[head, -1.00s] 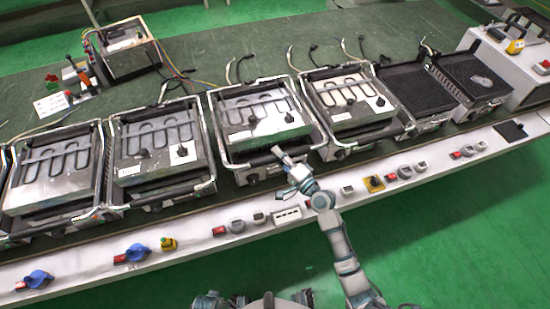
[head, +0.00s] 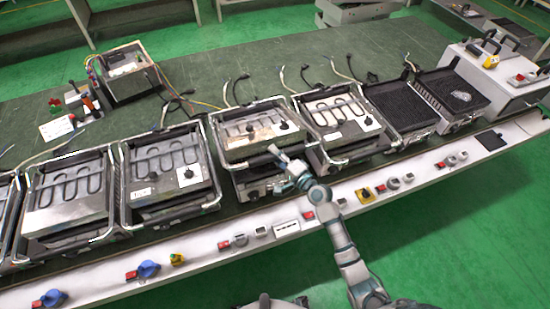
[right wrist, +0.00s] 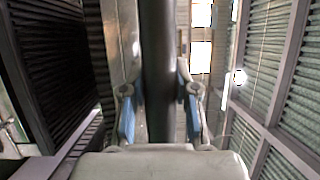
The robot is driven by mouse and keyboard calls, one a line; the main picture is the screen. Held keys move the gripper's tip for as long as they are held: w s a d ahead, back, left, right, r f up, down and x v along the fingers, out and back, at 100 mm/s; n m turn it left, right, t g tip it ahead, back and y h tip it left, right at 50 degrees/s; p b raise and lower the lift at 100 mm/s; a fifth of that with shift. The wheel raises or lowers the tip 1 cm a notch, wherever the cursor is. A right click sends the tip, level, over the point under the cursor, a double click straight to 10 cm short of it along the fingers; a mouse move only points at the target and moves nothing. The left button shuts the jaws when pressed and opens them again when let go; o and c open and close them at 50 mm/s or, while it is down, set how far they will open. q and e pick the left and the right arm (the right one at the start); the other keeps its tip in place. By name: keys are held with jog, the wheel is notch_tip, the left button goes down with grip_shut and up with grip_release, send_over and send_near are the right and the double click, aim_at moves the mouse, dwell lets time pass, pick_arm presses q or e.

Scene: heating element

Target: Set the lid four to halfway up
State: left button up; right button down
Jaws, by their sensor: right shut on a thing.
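A row of contact grills with metal lids runs along the bench in the head view. My right gripper (head: 275,152) is at the front of one grill's lid (head: 250,127), shut on its dark handle bar. In the right wrist view the handle (right wrist: 158,70) runs between the two blue-padded fingers of the gripper (right wrist: 160,112). This lid's front edge is lifted off its base (head: 258,182), with a gap showing below. The neighbouring lids to the left (head: 165,172) and right (head: 340,112) look lower. No lid numbers can be read. My left gripper is not in view.
Two black-plated units (head: 402,105) and a white machine (head: 500,75) stand to the right. An open box with wires (head: 122,72) is at back left. Switches and knobs line the white front ledge (head: 205,256). The green floor in front is clear.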

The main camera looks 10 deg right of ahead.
jog(key=w+a+r+p, duration=0.1)
jog(key=w+r+p, duration=0.2)
jog(key=w+r, duration=0.3)
jog(key=w+a+r+p, duration=0.2)
jog(key=w+r, duration=0.4)
jog(key=r, duration=0.6)
jog(key=shift+w+p, duration=0.2)
jog(key=shift+p, duration=0.7)
jog(key=c, duration=1)
grip_release()
jog(key=shift+o, duration=0.8)
jog(key=shift+f, duration=0.25)
jog(key=v, duration=1.2)
